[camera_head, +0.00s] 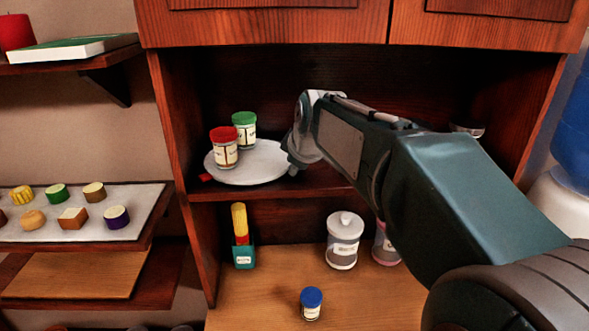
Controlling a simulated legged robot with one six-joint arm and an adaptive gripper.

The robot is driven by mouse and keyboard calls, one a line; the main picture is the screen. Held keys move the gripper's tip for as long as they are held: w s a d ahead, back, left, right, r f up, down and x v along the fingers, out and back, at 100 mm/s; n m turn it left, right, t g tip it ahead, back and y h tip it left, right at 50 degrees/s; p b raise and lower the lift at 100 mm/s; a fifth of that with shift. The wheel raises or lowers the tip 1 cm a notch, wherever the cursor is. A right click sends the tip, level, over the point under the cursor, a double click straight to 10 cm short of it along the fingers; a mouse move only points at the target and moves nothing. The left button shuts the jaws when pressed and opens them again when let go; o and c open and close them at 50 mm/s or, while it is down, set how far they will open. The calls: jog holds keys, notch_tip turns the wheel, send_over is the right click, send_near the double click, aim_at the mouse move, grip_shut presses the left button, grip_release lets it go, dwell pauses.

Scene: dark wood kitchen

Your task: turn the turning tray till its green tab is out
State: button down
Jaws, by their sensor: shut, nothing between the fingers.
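The turning tray (258,175) is a white round plate on the middle shelf of the cabinet. A red tab (205,177) sticks out at its left front edge. A green tab is not visible in this view. A jar with a red lid (224,150) and a jar with a green lid (244,130) stand upright on the tray's left half. My gripper (294,166) is shut and empty at the tray's right edge. My arm hides what lies behind it, and I cannot tell whether the fingers touch the tray.
A metal bowl (467,130) is at the shelf's right. Cabinet walls (184,170) bound the shelf.

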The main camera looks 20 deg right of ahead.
jog(key=shift+w+d, duration=1.15)
jog(key=shift+w, duration=0.05)
jog(key=shift+w+d, duration=0.25)
jog(key=shift+w, duration=0.4)
jog(key=shift+w+d, duration=0.2)
jog(key=shift+w, duration=0.5)
